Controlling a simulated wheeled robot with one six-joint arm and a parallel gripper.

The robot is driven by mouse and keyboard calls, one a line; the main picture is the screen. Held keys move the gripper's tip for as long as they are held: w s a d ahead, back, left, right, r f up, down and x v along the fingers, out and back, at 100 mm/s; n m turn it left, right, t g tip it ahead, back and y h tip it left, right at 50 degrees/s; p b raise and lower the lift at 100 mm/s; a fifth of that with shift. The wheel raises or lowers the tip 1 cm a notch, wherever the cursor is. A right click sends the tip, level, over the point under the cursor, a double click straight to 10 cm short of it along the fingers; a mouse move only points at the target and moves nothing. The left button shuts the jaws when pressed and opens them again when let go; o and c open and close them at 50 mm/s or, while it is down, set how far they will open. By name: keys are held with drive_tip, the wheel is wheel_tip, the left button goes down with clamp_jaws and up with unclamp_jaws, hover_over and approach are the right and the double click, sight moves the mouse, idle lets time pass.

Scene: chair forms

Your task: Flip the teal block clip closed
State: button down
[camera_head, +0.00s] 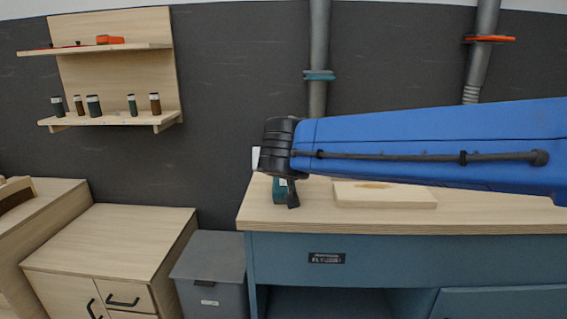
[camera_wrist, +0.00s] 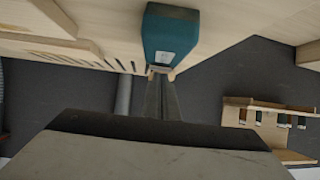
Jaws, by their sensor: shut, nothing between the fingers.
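A teal block (camera_head: 278,190) stands on the workbench near its left end, partly behind my gripper in the head view. In the wrist view the teal block (camera_wrist: 171,35) is large at top centre, with a small pale metallic piece at its end nearest my fingers. I cannot tell how the clip stands. My gripper (camera_head: 293,203) points down in front of the block. In the wrist view the dark fingers of my gripper (camera_wrist: 162,76) are together and empty, with their tips close to the block's pale end. I cannot tell whether they touch it.
The wooden workbench top (camera_head: 420,215) carries a flat wooden board (camera_head: 390,200) to the right of the block. A wall shelf (camera_head: 115,119) with small bottles is at left. A wooden cabinet (camera_head: 110,240) and a grey bin (camera_head: 212,262) stand left of the bench. Pipes run down the wall behind.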

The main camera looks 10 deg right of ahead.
drive_tip(key=shift+s+f+t, duration=0.15)
drive_tip(key=shift+t, duration=0.15)
idle(0.4)
drive_tip(key=shift+w+d+f, duration=0.1)
drive_tip(key=shift+w+d, duration=0.05)
drive_tip(key=shift+w, duration=0.65)
